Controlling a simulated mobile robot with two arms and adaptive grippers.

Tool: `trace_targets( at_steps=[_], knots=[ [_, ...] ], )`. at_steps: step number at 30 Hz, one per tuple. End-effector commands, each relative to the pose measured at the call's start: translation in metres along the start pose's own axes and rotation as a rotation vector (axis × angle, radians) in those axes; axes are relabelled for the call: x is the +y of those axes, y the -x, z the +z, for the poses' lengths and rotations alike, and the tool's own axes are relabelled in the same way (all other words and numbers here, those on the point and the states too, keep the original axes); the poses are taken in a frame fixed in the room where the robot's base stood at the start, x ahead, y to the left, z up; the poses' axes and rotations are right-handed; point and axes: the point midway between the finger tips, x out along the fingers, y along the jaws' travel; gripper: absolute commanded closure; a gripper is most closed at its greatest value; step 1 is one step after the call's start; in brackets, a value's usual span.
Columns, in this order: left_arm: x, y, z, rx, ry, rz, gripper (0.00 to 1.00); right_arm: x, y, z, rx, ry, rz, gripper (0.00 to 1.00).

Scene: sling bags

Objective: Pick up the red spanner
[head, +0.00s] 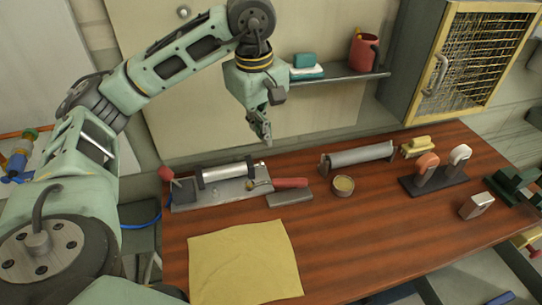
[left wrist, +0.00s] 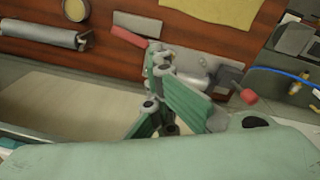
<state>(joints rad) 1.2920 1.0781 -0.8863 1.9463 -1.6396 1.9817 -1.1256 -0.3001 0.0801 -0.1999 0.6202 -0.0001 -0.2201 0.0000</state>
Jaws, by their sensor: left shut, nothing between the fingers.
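The red spanner (head: 290,183) lies on the wooden workbench (head: 340,220), its red handle pointing right and its metal head at the left. The handle lies just behind a flat grey block, and the head is at the edge of a grey metal fixture (head: 215,193). The spanner's red handle also shows in the left wrist view (left wrist: 130,37), where my fingers are close to its head in the picture. My left gripper (head: 266,139) is shut and empty, pointing down above and behind the spanner. My right gripper is not in view.
A yellow cloth (head: 245,262) lies in front. A grey roller (head: 357,157), a round tin (head: 343,185) and a dark stand with two handled tools (head: 432,183) are to the right. A shelf (head: 340,77) with a red mug (head: 364,53) is beside my left arm.

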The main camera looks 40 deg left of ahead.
Motion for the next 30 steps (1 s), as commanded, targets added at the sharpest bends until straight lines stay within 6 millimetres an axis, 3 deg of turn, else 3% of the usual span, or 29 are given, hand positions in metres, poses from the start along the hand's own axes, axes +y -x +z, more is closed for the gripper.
trace_targets(
  at_steps=[2,6,12,16,23,30],
  knots=[
    [0.018,-0.030,0.001,-0.025,0.179,-0.019,1.00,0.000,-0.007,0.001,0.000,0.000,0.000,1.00],
    [0.047,-0.082,0.000,-0.043,0.532,-0.054,0.88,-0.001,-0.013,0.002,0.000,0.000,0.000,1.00],
    [0.068,-0.139,0.000,-0.030,0.898,-0.096,0.71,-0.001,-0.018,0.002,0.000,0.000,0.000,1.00],
    [0.071,-0.155,0.000,-0.020,0.993,-0.108,0.59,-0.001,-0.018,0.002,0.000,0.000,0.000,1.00],
    [0.069,-0.179,0.001,-0.017,1.007,-0.111,0.59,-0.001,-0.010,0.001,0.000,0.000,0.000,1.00],
    [0.070,-0.209,0.002,-0.018,1.005,-0.112,0.59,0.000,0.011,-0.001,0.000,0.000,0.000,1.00]
  ],
)
